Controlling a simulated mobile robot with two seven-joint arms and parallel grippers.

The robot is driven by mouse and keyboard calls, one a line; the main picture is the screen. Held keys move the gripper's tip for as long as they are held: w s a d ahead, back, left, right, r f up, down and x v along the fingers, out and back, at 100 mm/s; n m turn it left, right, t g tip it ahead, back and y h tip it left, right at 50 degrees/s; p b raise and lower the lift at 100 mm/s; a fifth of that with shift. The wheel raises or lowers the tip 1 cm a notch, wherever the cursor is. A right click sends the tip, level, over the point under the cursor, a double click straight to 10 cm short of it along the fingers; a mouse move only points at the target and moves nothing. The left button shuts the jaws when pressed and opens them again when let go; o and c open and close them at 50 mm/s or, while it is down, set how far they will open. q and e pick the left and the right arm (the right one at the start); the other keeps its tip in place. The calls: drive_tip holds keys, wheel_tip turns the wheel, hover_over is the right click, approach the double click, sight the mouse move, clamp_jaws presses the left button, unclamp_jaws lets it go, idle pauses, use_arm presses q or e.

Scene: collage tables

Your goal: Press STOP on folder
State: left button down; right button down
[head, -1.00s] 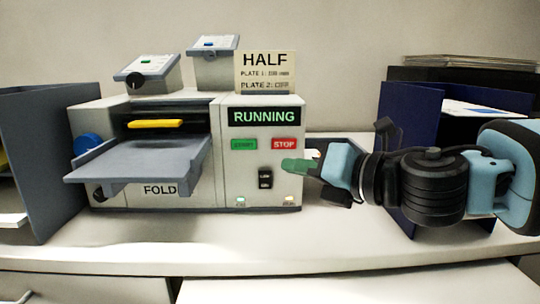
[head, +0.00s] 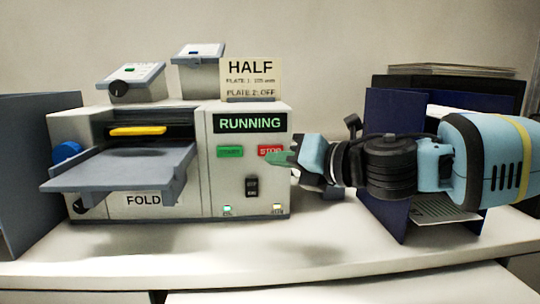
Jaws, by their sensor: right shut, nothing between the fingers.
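The folder (head: 203,200) is a white machine with a grey feed tray (head: 118,170) and a FOLD label. Its display (head: 250,123) reads RUNNING in green. Below it are a green START button (head: 230,152) and a red STOP button (head: 270,150). I cannot tell whether the fingertips touch the button. My left gripper is not in view.
A black rocker switch (head: 252,187) sits below the buttons. A sign (head: 250,80) reading HALF stands on top of the folder. A dark blue holder (head: 385,120) with papers stands at the right behind my arm. A grey panel (head: 35,160) stands at the left.

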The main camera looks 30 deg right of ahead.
sight(263, 152)
drive_tip(key=shift+w+d, duration=0.25)
drive_tip(key=shift+w, duration=0.25)
drive_tip(key=shift+w+d, duration=0.2)
drive_tip(key=shift+w, duration=0.3)
idle(0.4)
drive_tip(key=shift+w+b, duration=0.1)
drive_tip(key=shift+b, duration=0.2)
idle(0.7)
drive_tip(key=shift+w+d, duration=0.2)
drive_tip(key=shift+w, duration=0.1)
drive_tip(key=shift+w+d, duration=0.2)
drive_tip(key=shift+w, duration=0.2)
idle(1.1)
drive_tip(key=shift+s+a, duration=0.35)
drive_tip(key=shift+s, duration=0.45)
